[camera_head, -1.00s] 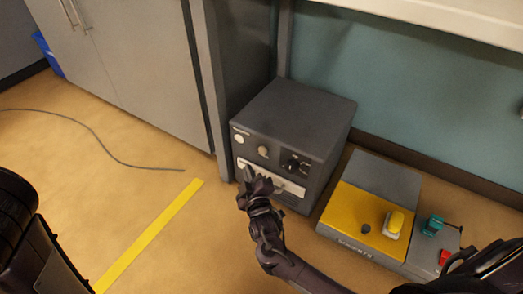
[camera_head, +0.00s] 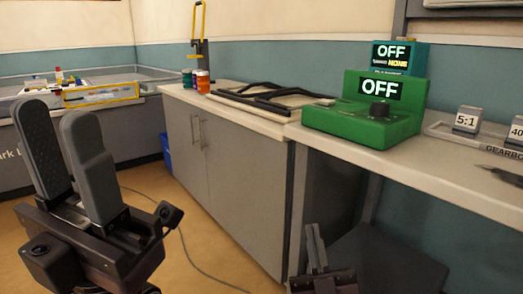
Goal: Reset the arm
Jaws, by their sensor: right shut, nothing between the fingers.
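My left gripper (camera_head: 68,115) stands at the left of the head view with its two thick fingers pointing up. The fingers are parted, with nothing seen between them. My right gripper (camera_head: 315,228) is low in the middle, in front of the bench's underside. Its narrow fingers point up, shut and empty. The lower parts of both arms are cut off by the frame.
A grey cabinet (camera_head: 220,165) and bench fill the right. A green box (camera_head: 350,120) reading OFF, black bars (camera_head: 260,103) and gear blocks (camera_head: 466,120) stand on top. A dark box (camera_head: 395,262) sits below. A cable (camera_head: 190,262) crosses the floor.

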